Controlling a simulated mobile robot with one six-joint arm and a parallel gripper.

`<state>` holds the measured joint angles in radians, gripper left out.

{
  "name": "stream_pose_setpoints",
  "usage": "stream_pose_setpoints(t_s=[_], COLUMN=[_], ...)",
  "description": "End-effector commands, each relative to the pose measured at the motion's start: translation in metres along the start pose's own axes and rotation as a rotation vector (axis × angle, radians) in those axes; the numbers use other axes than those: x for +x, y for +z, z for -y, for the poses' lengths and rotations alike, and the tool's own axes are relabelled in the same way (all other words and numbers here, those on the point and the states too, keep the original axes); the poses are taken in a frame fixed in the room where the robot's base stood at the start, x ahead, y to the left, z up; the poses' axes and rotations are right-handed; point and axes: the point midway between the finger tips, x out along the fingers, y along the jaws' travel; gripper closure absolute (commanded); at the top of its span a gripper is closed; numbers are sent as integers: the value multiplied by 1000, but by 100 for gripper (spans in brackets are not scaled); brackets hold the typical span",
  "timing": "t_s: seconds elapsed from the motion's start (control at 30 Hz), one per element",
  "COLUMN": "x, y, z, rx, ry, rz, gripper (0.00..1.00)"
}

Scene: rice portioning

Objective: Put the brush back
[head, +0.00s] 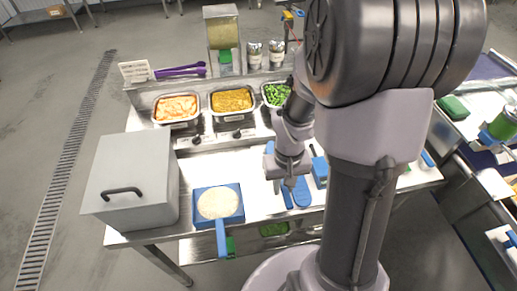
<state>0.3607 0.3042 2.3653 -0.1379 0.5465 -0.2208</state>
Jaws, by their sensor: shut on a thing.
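My gripper (289,186) points down over the white worktop, right of centre, shut on a slim blue thing (287,199) that looks like the brush. Most of its shape is hidden or too small to make out. A second blue, rounded piece (302,192) lies just right of the gripper. A blue holder-like block (320,172) with a dark upright handle stands further right, partly behind my arm.
A grey lidded box (126,178) stands at the left. A blue tray with a round pale rice-like portion (218,204) and a blue handle sits at the front edge. Food pans (232,101) line the back. White worktop is free between tray and gripper.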

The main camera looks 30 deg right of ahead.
Motion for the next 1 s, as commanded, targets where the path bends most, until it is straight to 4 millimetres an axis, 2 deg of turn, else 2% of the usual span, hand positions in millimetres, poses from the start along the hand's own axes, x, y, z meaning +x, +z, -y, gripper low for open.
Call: stream_pose_setpoints(t_s=[0.1, 0.27, 0.43, 0.8, 0.83, 0.93, 1.0], x=[5, 6, 42, 45, 44, 43, 43], y=[-25, -42, -43, -43, -43, -43, -43], z=[10, 17, 17, 17, 17, 17, 17], rx=[-3, -1, 0, 0, 0, 0, 0], ry=[0, 0, 0, 0, 0, 0, 0], rz=[-1, 0, 3, 0, 1, 1, 1], gripper=[100, 100, 100, 100, 73, 55, 55])
